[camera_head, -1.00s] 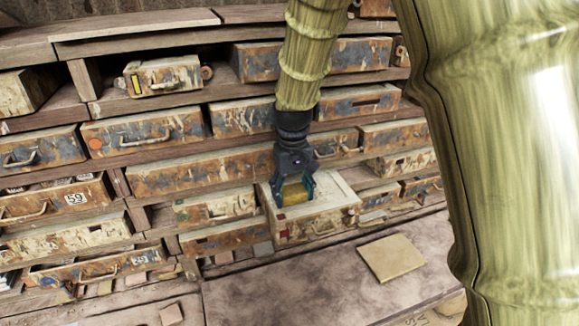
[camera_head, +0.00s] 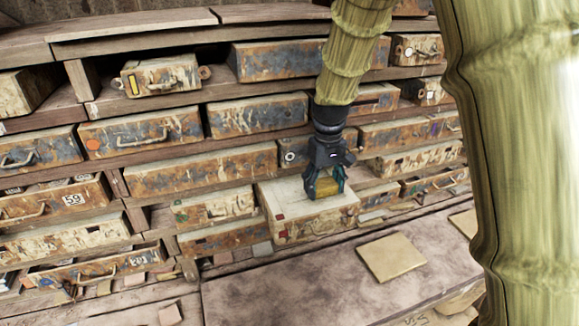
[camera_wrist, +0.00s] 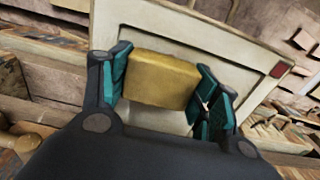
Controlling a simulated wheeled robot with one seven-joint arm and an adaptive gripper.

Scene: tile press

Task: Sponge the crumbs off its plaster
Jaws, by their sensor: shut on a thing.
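My gripper (camera_head: 326,187) is shut on a yellow sponge (camera_head: 329,190). In the wrist view the block-shaped sponge (camera_wrist: 160,78) sits between the two teal finger pads. The sponge is low over the right part of the pale top of a box-like plaster mould (camera_head: 284,197), which juts out from the shelves. I cannot tell if the sponge touches the top. The mould has a raised rim and a red mark at a corner, also seen in the wrist view (camera_wrist: 210,36). No crumbs can be made out; the sponge and fingers hide part of the surface.
Rusty, stained boxes fill the wooden shelves behind and to the left, such as one with a handle (camera_head: 140,132). A square tan tile (camera_head: 391,257) lies on the dusty bench (camera_head: 290,290) in front. The bench left of the tile is mostly clear.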

